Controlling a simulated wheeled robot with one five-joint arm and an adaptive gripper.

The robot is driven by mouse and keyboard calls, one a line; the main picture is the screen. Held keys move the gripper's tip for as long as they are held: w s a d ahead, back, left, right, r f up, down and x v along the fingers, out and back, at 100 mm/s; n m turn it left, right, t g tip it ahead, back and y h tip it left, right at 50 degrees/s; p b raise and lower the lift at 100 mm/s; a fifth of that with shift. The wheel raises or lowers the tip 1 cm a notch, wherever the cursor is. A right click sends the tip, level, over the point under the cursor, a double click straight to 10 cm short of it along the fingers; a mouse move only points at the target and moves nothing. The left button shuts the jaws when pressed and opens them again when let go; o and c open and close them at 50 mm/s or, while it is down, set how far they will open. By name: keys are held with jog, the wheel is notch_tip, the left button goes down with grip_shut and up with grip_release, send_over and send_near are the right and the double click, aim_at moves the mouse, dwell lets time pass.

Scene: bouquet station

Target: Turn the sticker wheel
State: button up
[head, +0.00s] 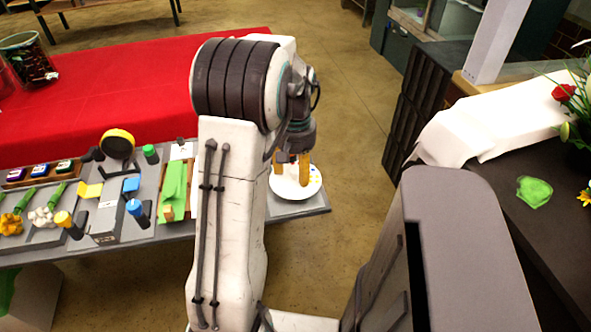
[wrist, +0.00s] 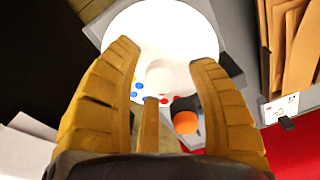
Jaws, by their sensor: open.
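The sticker wheel (head: 283,190) is a white disc with small coloured dots near its edge, at the right end of the grey bench in the head view. It also shows in the wrist view (wrist: 165,22), with a pale raised hub and blue, red and yellow dots. My gripper (head: 292,166) is over the wheel with its yellow fingers pointing down. In the wrist view the gripper (wrist: 163,60) has its fingers wide apart, with the hub between them and nothing held. Whether a fingertip touches the disc I cannot tell. My arm hides part of the bench.
An orange-ended black peg (wrist: 185,118) shows near the wheel's edge in the wrist view. Green sheets (head: 174,187) lie left of my arm, with several tools and flowers beyond. A dark table (head: 500,190) stands at the right. Open floor lies between.

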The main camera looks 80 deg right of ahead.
jog(key=shift+f, duration=0.15)
grip_shut()
dwell(0.6)
